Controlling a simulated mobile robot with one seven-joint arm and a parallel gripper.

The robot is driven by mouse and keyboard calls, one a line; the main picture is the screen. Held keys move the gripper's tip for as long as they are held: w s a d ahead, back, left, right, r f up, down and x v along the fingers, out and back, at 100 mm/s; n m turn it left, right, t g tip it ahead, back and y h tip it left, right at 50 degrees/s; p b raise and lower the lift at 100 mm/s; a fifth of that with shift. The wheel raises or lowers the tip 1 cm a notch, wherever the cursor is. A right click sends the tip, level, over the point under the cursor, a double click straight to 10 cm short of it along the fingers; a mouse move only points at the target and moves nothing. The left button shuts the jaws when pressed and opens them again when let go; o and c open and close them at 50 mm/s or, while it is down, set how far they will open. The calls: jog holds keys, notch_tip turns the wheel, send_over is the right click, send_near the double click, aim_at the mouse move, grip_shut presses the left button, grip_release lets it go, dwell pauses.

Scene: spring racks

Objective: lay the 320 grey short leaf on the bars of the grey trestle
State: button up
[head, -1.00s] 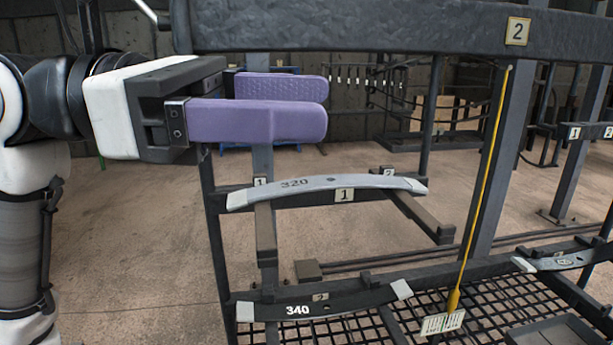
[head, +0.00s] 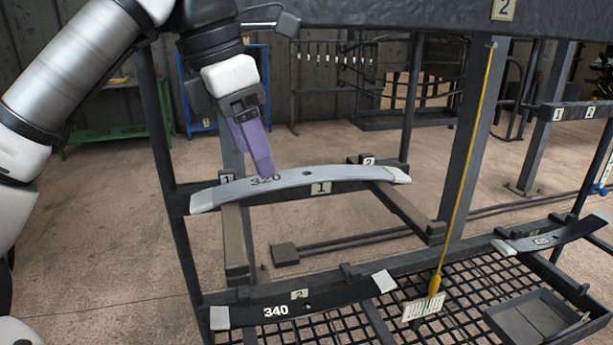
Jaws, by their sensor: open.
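The 320 grey short leaf (head: 340,173) is a shallow curved grey strip with pale ends. It lies across the two upper bars of the dark rack, above a label 1. My gripper (head: 263,168) has purple fingers and points down over the left half of the leaf. The fingertips overlap the "320" marking in the picture, and I cannot tell whether they touch the leaf. The fingers line up in this view, so the gap between them is hidden. I cannot make out a grey trestle in this view.
A black 340 leaf (head: 330,300) lies on the lower rack level above mesh. A yellow cord (head: 465,160) hangs in front of a post. A green stand (head: 115,132) is at back left. Floor at left is open.

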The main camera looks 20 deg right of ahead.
jog(key=p, duration=0.1)
send_over(307, 173)
jog(key=a, duration=0.2)
jog(key=shift+s+r, duration=0.1)
jog(key=shift+s, duration=0.1)
jog(key=x, duration=0.5)
jog(key=shift+d, duration=0.15)
jog(key=shift+c, duration=0.4)
grip_shut()
